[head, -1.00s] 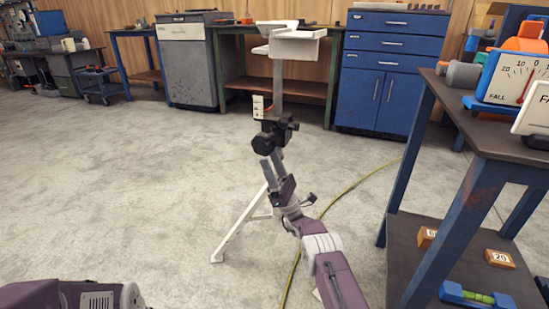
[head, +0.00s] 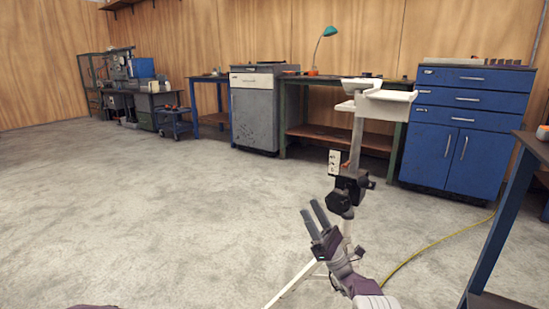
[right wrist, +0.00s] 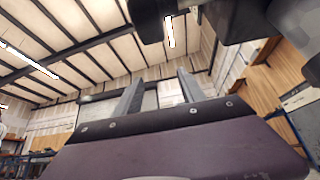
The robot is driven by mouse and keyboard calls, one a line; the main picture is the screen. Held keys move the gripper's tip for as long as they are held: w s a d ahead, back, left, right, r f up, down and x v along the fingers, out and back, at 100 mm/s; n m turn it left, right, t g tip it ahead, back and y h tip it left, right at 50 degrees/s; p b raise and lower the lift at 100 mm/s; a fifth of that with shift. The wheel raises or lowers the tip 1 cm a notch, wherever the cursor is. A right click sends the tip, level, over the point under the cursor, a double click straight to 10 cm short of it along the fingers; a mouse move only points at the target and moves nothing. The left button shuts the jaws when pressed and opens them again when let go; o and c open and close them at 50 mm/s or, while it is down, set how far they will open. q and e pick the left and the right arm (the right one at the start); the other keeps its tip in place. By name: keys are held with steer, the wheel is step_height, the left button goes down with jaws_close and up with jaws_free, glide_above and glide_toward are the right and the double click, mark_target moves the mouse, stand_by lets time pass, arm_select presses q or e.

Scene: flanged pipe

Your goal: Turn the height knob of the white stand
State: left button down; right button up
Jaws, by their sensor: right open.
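The white stand (head: 388,104) is upright right of centre in the head view, with a white trough-like top on a grey post. Its black height knob (head: 338,202) is on the dark clamp low on the post, above white splayed legs. My right gripper (head: 312,208) is open and empty, its two grey fingers pointing up, just left of the knob and apart from it in the picture. In the right wrist view its fingers (right wrist: 159,88) are spread with nothing between them. A dark part at the top there may be the clamp or knob. My left gripper is out of view.
A dark-topped table with blue legs (head: 497,222) stands at the right. A blue drawer cabinet (head: 465,120) and a workbench (head: 335,138) are behind the stand. A yellow cable (head: 430,245) lies on the floor. The floor to the left is clear.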

steer(key=s+a+f+n+g+h, duration=0.25)
steer(key=a+f+g+h, duration=0.2)
steer(key=a, duration=0.25)
steer(key=s+a+f+n+g+h, duration=0.2)
steer(key=a+f+n+g+h, duration=0.15)
steer(key=a+g, duration=0.3)
steer(key=s+d+f+n+g+h, duration=0.2)
steer(key=s+f+n+g+h, duration=0.15)
steer(key=s+f+h, duration=0.45)
steer(key=s+d+f+n+t+h, duration=0.1)
steer(key=s+d+f+n+h, duration=0.3)
steer(key=s+d+n, duration=0.45)
steer(key=s+d+f+n+t+h, duration=0.1)
steer(key=s+d+f+n+h, duration=0.35)
steer(key=s+d, duration=0.6)
step_height(320, 180, up, 62)
steer(key=s+a+n+g+p, duration=0.1)
steer(key=s+g+p, duration=0.1)
steer(key=p, duration=5.8)
steer(key=shift+s+f+p, duration=0.2)
steer(key=shift+s+p, duration=0.2)
